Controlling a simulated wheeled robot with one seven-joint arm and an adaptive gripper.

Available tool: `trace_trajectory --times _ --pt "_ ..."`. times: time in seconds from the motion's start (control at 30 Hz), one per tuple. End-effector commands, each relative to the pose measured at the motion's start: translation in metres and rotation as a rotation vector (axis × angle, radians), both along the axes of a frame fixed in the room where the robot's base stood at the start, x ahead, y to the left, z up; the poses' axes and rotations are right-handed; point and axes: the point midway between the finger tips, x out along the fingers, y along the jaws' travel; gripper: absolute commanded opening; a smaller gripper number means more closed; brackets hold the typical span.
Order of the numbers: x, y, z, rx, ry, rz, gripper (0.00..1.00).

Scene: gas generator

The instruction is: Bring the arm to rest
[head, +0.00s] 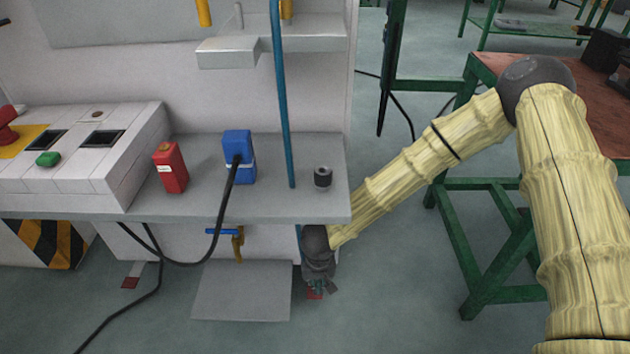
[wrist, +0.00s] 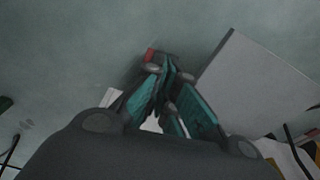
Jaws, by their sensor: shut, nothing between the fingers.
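My gripper (head: 318,288) hangs low beside the right end of the grey bench, below the level of its top. In the head view the bench edge and the wrist partly hide it, so only its tip shows. In the wrist view my gripper (wrist: 165,75) has its green-padded fingers together at the tips, with nothing between them. It points down toward the floor. My arm (head: 425,165), with a yellow bamboo-like surface, reaches from the right side down to the bench's right end, bent at a dark elbow joint.
The grey bench (head: 270,207) holds a red can (head: 170,168), a blue plug (head: 238,157) with a black cable, and a small dark cylinder (head: 322,177). A grey plate (head: 242,292) is low beneath the bench. A green-framed table (head: 490,200) stands behind my arm. Floor shows between them.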

Motion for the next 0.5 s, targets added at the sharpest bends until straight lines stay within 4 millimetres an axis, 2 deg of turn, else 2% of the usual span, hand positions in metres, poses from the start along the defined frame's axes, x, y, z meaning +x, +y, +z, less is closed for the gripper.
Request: trace_trajectory --times 0.17,0.27,0.5 --pt "-0.004 -0.004 -0.003 -0.006 -0.003 -0.003 0.00" --pt "-0.016 -0.016 -0.013 -0.024 -0.015 -0.008 0.00" --pt "-0.072 -0.074 -0.047 -0.062 -0.060 -0.032 0.00"
